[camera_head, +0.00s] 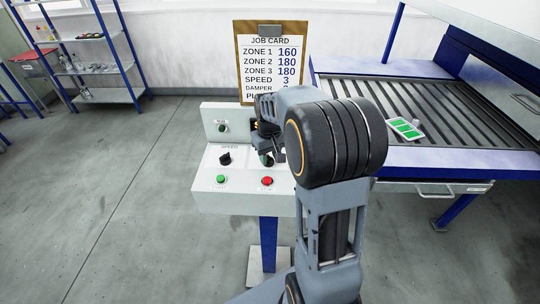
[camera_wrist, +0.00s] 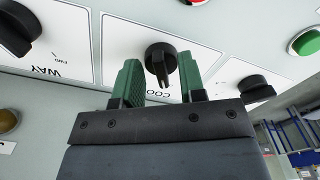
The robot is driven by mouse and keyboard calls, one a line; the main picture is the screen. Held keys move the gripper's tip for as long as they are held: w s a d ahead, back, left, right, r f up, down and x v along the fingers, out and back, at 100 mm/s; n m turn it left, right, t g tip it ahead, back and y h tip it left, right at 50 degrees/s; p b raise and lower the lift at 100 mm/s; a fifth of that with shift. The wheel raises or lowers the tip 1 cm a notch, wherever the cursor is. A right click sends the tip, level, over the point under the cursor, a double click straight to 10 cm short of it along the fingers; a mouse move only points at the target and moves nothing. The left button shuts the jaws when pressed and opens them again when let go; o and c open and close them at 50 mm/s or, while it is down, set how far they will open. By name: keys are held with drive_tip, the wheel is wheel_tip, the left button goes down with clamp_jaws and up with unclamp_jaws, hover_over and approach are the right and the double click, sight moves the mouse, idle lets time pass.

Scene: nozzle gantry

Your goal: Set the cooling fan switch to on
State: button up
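The cooling fan switch (camera_wrist: 160,58) is a black rotary knob on a white label plate. The knob's pointer ridge points toward the bottom of the picture. My gripper (camera_wrist: 159,74) is open, with one green finger pad on each side of the knob and clear gaps to it. I cannot tell how deep the fingertips reach. In the head view my gripper (camera_head: 268,138) is at the white control console (camera_head: 240,200), and my arm hides much of the panel.
Other black knobs (camera_wrist: 257,88) flank the switch, one labelled "WAY" (camera_wrist: 14,30). A green button (camera_head: 221,179) and a red button (camera_head: 267,181) sit on the console front. A job card (camera_head: 273,50) stands behind, partly covered. A slatted conveyor (camera_head: 450,110) is at the right.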

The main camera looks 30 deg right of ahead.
drive_tip(key=shift+f, duration=0.2)
clamp_jaws()
idle(0.3)
drive_tip(key=m, duration=0.6)
drive_tip(key=shift+a, duration=0.2)
drive_tip(key=m, duration=0.5)
drive_tip(key=shift+w+a+m, duration=0.1)
drive_tip(key=shift+w+m, duration=0.05)
drive_tip(key=shift+m, duration=0.45)
unclamp_jaws()
idle(0.4)
